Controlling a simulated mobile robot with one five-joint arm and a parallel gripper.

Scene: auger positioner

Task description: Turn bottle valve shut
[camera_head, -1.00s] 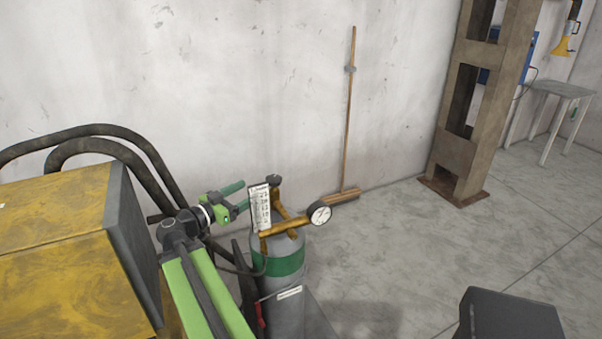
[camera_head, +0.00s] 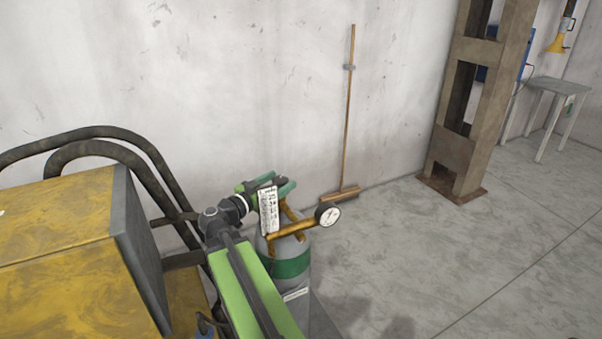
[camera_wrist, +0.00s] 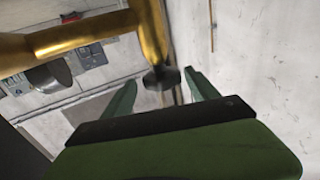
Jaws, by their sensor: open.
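In the wrist view a dark valve knob (camera_wrist: 161,78) shows at the end of the brass stem. My gripper (camera_head: 281,187) is open at the bottle's top. In the wrist view its green fingers (camera_wrist: 161,82) appear on either side of the knob, with gaps both sides. I cannot tell whether the tips reach its depth. In the head view the knob is hidden.
A white label card (camera_head: 269,210) hangs at the regulator near my gripper. A yellow machine (camera_head: 60,255) with thick black hoses (camera_head: 110,140) stands at left. A broom (camera_head: 348,120) leans on the wall behind. Floor to the right is clear up to a steel column (camera_head: 465,110).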

